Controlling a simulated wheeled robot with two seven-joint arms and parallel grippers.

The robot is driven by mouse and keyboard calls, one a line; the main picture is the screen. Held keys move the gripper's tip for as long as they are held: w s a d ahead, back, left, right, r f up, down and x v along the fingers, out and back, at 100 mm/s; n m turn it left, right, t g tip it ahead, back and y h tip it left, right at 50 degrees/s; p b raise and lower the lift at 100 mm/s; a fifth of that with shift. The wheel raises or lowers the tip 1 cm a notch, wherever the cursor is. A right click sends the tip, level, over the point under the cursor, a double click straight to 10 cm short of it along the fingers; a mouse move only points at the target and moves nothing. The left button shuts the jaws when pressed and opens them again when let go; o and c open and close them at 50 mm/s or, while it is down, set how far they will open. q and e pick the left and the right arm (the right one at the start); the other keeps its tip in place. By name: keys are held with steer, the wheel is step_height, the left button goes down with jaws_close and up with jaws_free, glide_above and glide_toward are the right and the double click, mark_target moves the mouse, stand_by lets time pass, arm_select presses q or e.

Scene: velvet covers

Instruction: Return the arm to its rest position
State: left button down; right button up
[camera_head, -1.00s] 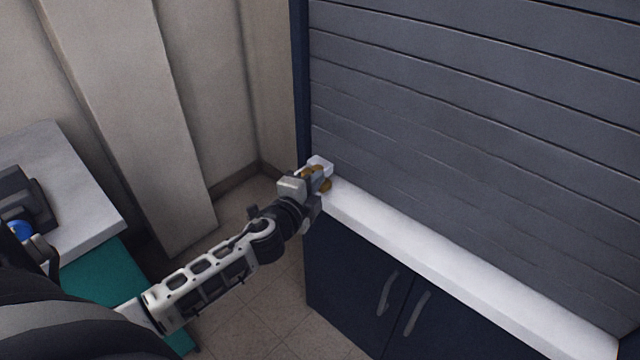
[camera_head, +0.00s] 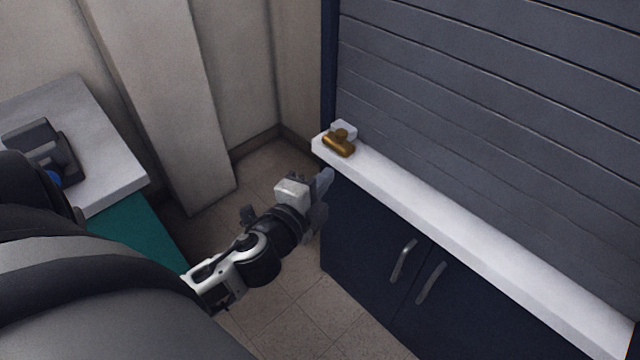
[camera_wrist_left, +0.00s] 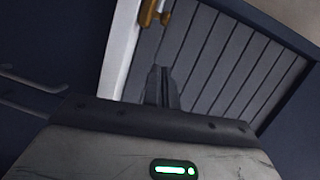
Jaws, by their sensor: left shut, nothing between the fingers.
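My left gripper (camera_head: 322,186) is shut and empty. In the head view it hangs over the floor, in front of the left end of the white ledge and apart from it. In the left wrist view its closed fingers (camera_wrist_left: 162,87) stand in the middle, with the grey slatted shutter behind them. A small brass and white fitting (camera_head: 340,142) sits at the left end of the ledge. Its brass part also shows at the top of the left wrist view (camera_wrist_left: 150,14). My right gripper is in neither view.
The white ledge (camera_head: 440,220) runs below the grey slatted shutter (camera_head: 500,130). Dark blue cabinet doors (camera_head: 375,235) with metal handles are under it. At the left a white-topped table (camera_head: 105,185) carries a dark device (camera_head: 42,148). Tiled floor (camera_head: 290,310) is free between them.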

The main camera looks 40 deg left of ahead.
arm_select(q)
steer(key=shift+s+d+r, duration=0.1)
steer(key=shift+s, duration=0.35)
steer(key=s+d+f+n+g+h, duration=0.5)
steer(key=s+d+f+n, duration=0.4)
steer(key=d+f+n, duration=0.3)
steer(key=shift+s+n+g, duration=0.4)
steer(key=shift+n+g, duration=0.1)
